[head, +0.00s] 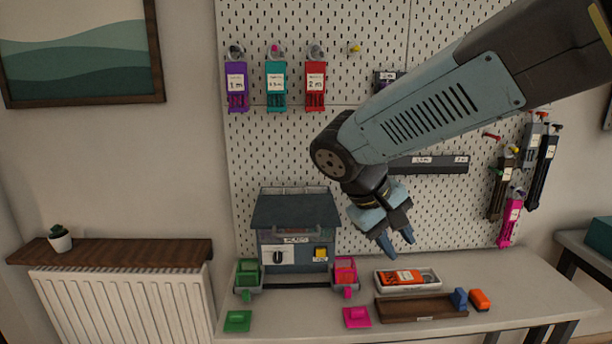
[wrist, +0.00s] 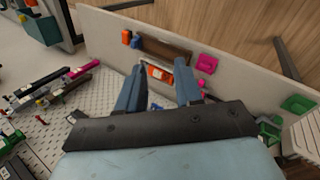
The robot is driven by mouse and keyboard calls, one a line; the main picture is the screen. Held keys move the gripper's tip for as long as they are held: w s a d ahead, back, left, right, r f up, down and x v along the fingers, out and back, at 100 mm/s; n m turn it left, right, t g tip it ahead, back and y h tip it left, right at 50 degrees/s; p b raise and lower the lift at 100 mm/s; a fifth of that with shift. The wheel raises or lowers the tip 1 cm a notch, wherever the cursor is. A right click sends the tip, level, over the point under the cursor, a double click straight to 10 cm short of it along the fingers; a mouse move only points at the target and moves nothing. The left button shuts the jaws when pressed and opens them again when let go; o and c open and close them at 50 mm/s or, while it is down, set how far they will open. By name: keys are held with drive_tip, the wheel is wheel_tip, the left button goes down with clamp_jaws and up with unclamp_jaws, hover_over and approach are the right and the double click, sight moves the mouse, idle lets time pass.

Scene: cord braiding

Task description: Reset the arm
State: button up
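My arm (head: 420,115) reaches in from the upper right in the head view. My gripper (head: 397,245) hangs above the workbench, in front of the pegboard, pointing down. Its two blue fingers are apart with nothing between them. In the wrist view my gripper (wrist: 160,85) also shows open and empty, with the bench beyond the fingertips. An orange-red item (head: 402,277) lies in a white tray (head: 433,284) below the gripper, clear of it.
A dark braiding machine (head: 293,215) stands on the bench (head: 530,285) between green (head: 247,275) and pink (head: 345,270) holders. A brown tray (head: 410,308) lies in front. Cord packs (head: 316,83) hang on the pegboard (head: 370,30). The bench's right side is clear.

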drive_tip(key=s+d+r+m+t+y, duration=0.4)
drive_tip(key=s+d+y, duration=0.2)
drive_tip(key=d, duration=0.1)
drive_tip(key=shift+d+r, duration=0.2)
drive_tip(key=shift+d, duration=0.05)
drive_tip(key=shift+s, duration=0.1)
idle(1.6)
